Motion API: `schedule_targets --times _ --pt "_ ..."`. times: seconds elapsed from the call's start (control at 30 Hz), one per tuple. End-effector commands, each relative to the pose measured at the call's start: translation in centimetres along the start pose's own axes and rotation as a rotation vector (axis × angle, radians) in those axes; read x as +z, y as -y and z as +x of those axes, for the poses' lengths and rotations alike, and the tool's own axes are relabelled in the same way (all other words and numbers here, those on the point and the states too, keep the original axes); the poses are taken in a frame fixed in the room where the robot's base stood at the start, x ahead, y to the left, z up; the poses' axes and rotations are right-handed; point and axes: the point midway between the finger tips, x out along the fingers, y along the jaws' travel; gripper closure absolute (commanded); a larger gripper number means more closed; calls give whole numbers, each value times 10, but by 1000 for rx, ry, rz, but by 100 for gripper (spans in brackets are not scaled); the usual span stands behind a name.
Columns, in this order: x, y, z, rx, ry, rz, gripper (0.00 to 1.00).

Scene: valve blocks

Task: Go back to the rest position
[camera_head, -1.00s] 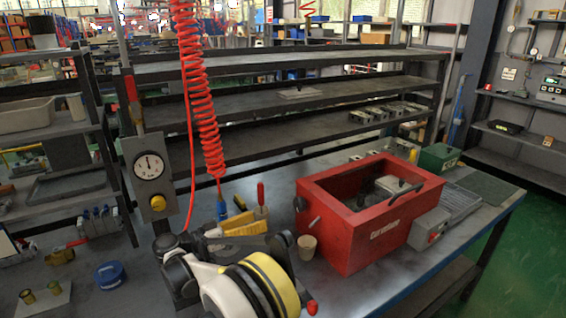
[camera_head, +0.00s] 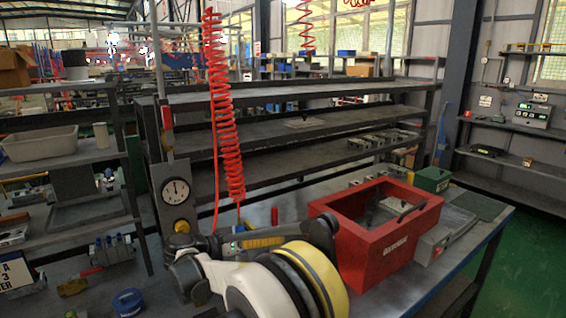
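My arm (camera_head: 245,285) is folded low in the front middle of the head view, with white, black and yellow links. A slimmer dark part of it reaches across behind the yellow ring, toward the red box. I cannot make out any gripper fingers; the near links hide part of the arm. Nothing held can be seen.
A red open-topped box (camera_head: 374,240) stands on the workbench right of my arm. A dial gauge (camera_head: 176,191) stands at left, beside a hanging red coiled hose (camera_head: 225,120). Shelves (camera_head: 300,130) run behind; green floor (camera_head: 535,245) is clear at right.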

Motion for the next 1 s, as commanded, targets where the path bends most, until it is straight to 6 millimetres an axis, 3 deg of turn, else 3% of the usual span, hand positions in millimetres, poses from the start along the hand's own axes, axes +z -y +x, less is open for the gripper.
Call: schedule_targets --times 0.23,0.47,0.7,0.9,1.0 --pt "-14 -83 51 -131 187 -142 34" --pt "11 -184 77 -340 362 -243 34" --pt "68 -278 66 -579 467 -257 34" --pt "128 -333 37 -768 487 -204 34" --pt "156 -350 21 -844 474 -164 34"
